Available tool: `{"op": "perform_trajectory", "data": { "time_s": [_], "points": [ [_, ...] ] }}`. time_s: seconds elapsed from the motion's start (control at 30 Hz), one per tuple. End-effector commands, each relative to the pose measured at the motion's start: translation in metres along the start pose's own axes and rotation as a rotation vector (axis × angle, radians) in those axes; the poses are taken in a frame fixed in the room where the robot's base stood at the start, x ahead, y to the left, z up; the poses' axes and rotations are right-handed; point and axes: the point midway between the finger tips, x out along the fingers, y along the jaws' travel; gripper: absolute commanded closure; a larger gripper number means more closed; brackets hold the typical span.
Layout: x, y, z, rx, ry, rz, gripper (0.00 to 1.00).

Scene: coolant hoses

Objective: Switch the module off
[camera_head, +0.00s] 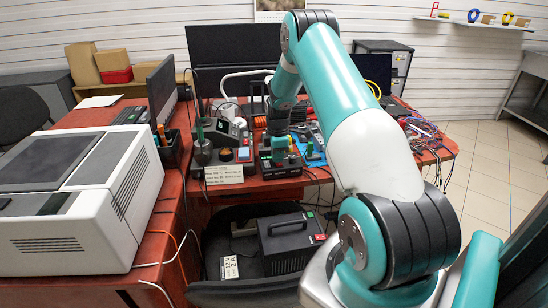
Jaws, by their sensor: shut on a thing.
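My arm reaches over the red desk, and my gripper (279,153) points down at a small dark module (281,169) near the desk's front edge. The module has red and green details on its front and top. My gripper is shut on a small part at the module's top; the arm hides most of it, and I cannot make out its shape. The module's switch and its setting are too small to tell. A grey device with an orange-lit button (226,155) stands just left of it, behind a white text card (224,173).
A large white machine (75,200) fills the left. A black box with a handle (290,240) and a red detail sits below the desk, beside a small label (230,267). Tangled cables (425,135) lie on the right. Monitors (235,60) stand behind. Tiled floor at right is clear.

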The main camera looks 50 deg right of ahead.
Motion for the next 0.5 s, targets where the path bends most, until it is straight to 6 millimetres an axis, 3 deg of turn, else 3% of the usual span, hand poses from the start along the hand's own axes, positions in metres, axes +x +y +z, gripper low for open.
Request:
{"op": "perform_trajectory", "data": {
  "time_s": [0.03, 0.5],
  "points": [
    [0.0107, -0.0045, -0.0009, -0.002, 0.001, -0.010, 1.00],
    [0.0132, -0.0064, -0.0011, -0.002, 0.001, -0.011, 1.00]
  ]
}}
